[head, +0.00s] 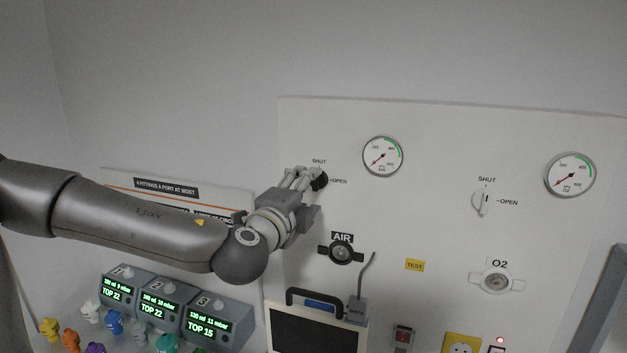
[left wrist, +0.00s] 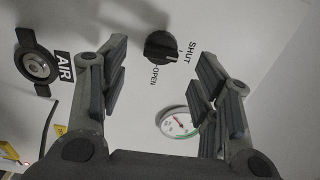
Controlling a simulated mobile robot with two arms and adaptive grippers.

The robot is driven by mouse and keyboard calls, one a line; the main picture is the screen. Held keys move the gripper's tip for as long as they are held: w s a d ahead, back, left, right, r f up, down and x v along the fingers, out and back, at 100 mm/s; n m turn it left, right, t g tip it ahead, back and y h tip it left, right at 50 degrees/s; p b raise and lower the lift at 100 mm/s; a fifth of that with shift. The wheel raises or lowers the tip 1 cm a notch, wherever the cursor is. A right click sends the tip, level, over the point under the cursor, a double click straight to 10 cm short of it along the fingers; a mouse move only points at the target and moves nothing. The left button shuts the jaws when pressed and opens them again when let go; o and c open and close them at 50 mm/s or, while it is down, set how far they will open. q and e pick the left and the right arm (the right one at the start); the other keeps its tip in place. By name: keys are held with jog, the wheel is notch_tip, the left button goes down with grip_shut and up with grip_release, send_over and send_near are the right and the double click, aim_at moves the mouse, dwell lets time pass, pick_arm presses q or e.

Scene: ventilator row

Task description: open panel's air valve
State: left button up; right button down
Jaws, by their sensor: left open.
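The panel's air valve is a black knob (head: 321,181) with SHUT printed above it and OPEN to its right. It also shows in the left wrist view, a black round knob (left wrist: 160,46) between the fingers. My left gripper (head: 309,177) is open in front of the knob, its fingers pointing at the panel and partly covering the knob. In the left wrist view the open fingers (left wrist: 163,58) are on either side of the knob, with clear gaps; contact is not visible. The knob's exact setting is hard to read. My right gripper is not in view.
The air port (head: 341,252) and the air gauge (head: 383,156) are close by on the panel (head: 430,150). The O2 valve (head: 481,203) and O2 port (head: 497,282) are farther right. Green-lit ventilator units (head: 205,322), coloured figures and a handled screen (head: 318,332) stand below.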

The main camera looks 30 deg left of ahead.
aim_at(314, 183)
pick_arm(q)
jog(key=p+x, duration=0.1)
jog(key=x, duration=0.2)
jog(key=shift+r, duration=0.1)
jog(key=shift+w+a, duration=0.15)
jog(key=shift+w, duration=0.6)
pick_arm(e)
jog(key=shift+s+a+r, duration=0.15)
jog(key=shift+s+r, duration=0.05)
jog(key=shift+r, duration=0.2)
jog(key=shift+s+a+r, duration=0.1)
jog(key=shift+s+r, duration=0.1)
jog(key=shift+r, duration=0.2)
